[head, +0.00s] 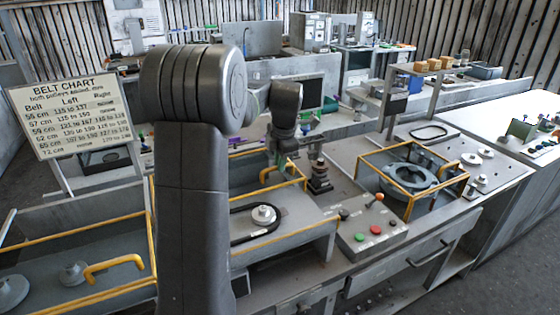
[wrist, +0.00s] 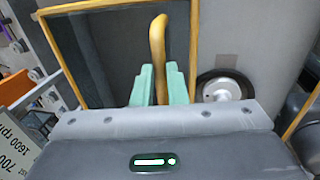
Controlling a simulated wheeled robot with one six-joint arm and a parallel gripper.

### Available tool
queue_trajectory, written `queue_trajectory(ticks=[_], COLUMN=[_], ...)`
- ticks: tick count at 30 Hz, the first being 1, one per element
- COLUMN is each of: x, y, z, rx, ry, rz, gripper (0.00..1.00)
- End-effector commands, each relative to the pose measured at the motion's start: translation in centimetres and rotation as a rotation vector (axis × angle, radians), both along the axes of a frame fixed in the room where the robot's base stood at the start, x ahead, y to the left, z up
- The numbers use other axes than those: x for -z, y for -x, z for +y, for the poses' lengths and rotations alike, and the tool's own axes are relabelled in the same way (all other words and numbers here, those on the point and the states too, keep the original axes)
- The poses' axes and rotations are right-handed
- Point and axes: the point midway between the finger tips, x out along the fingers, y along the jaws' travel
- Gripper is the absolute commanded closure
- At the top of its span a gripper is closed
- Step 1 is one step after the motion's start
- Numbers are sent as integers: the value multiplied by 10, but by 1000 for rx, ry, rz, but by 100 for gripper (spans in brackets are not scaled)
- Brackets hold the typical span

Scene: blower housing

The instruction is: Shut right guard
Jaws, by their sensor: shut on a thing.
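The right guard (wrist: 100,48) is a dark panel in a yellow frame with a yellow bar handle (wrist: 158,40). My gripper (wrist: 158,88) has its two green fingers shut on this handle in the wrist view. In the head view my gripper (head: 283,160) is at the guard, behind the black belt and pulley (head: 263,215), which lie uncovered in the right bay. My arm hides part of the guard, and its exact angle is hard to tell. A pulley (wrist: 225,88) also shows right of the handle in the wrist view.
A left bay with yellow edges and a yellow handle (head: 113,266) lies at lower left. A belt chart sign (head: 80,115) stands behind it. A control box (head: 370,233) with buttons and a yellow-framed blower housing (head: 410,180) are to the right. A dark post (head: 319,176) stands close beside my gripper.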

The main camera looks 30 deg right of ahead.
Motion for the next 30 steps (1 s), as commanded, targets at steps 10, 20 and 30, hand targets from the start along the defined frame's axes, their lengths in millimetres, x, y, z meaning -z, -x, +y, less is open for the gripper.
queue_trajectory(ticks=[10,20,30], x=[2,2,0], y=[51,132,169], z=[5,14,18], rx=[4,5,1], ry=[3,1,1], rz=[-2,-1,0], gripper=[100,100,100])
